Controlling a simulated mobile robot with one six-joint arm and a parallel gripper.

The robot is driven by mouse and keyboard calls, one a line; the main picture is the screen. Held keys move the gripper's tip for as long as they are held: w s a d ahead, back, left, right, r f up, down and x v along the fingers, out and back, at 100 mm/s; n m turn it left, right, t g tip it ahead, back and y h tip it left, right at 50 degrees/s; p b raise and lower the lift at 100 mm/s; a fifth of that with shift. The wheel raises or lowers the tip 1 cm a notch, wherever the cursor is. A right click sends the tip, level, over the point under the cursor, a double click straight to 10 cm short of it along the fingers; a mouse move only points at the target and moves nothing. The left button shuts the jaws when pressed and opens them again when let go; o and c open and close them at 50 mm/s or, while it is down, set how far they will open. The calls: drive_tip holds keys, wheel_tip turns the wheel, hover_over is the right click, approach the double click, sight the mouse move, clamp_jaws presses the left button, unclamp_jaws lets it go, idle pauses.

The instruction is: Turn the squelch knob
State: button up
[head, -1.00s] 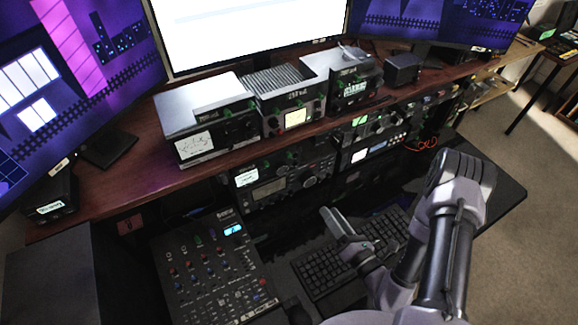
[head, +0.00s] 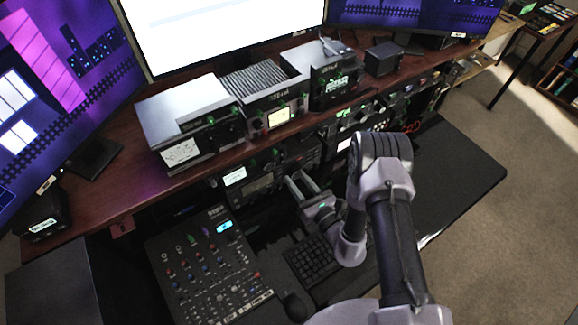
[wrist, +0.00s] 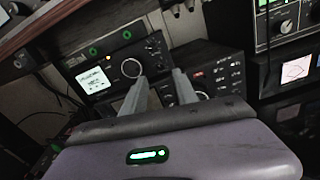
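My gripper (head: 297,176) is open and empty, its two fingers apart, above the keyboard and in front of the lower row of radios. In the wrist view its fingertips (wrist: 160,80) point at a black radio with a lit white screen (wrist: 94,79). This radio has a large round knob with a pale ring (wrist: 131,68) and several small knobs (wrist: 153,45) near its right end. The fingers appear short of the panel and touch no knob that I can see. No squelch label is readable, so I cannot tell which knob it is. My fingers hide part of the lower panel.
A mixer (head: 207,262) stands at left front, with a keyboard (head: 312,262) beside it. Silver-topped units (head: 185,110) stand on the wooden shelf (head: 120,195) above. Another radio with a knob (wrist: 286,27) is at right. The desk's right end (head: 460,170) is clear.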

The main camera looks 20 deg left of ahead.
sight(283, 162)
drive_tip(key=x, duration=0.6)
clamp_jaws()
